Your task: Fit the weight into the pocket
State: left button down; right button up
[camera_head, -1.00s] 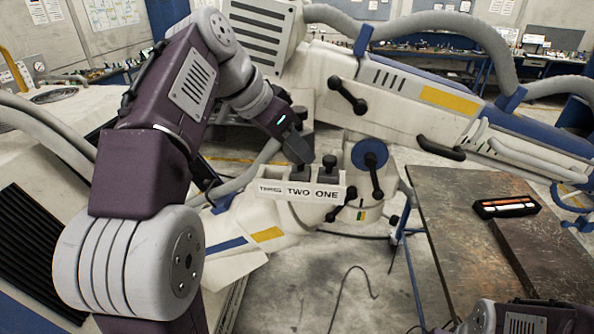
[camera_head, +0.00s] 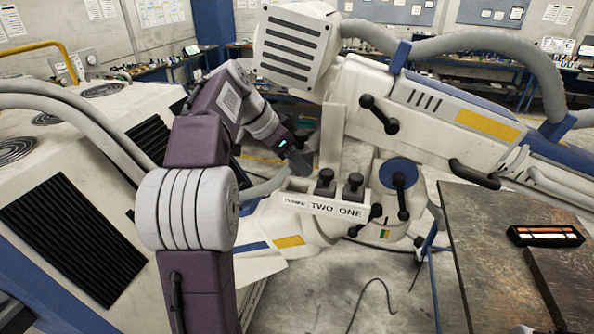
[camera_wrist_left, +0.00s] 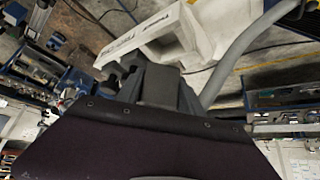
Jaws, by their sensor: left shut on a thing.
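A white tray (camera_head: 325,211) on the machine has pockets labelled TWO and ONE, and a third label at its left end that is hard to read. Dark knobbed weights stand in the TWO pocket (camera_head: 325,184) and the ONE pocket (camera_head: 353,187). My left gripper (camera_head: 299,163) is above the tray's left end, shut on a dark grey weight that blends with its fingers. In the left wrist view, the gripper (camera_wrist_left: 160,88) reaches toward the white tray (camera_wrist_left: 150,37). The inside of the left pocket is mostly hidden. My right gripper is out of view.
A blue wheel with a dark handle (camera_head: 399,173) is right of the tray. A grey hose (camera_head: 265,190) runs behind the tray's left side. A dark metal table (camera_head: 490,245) with a black case (camera_head: 545,235) stands at right.

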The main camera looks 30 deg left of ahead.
aim_at(293, 172)
pick_arm(q)
jog(key=shift+s+a, duration=0.3)
jog(key=f, duration=0.4)
jog(key=shift+w+d, duration=0.3)
jog(key=shift+w, duration=0.1)
jog(key=shift+s+a, duration=0.15)
jog(key=shift+s, duration=0.05)
jog(key=shift+s+f+b, duration=0.2)
jog(key=shift+f+b, duration=0.3)
jog(key=shift+f, duration=0.05)
jog(key=c, duration=1)
grip_release()
jog(key=shift+s+f, duration=0.1)
jog(key=shift+f, duration=0.15)
jog(key=shift+c, duration=0.2)
jog(key=shift+r+p, duration=0.65)
jog(key=shift+p, duration=0.05)
jog(key=shift+a+r+b, duration=0.15)
jog(key=shift+r+b, duration=0.15)
jog(key=v, duration=1.1)
jog(key=shift+r, duration=0.3)
jog(key=shift+s, duration=0.1)
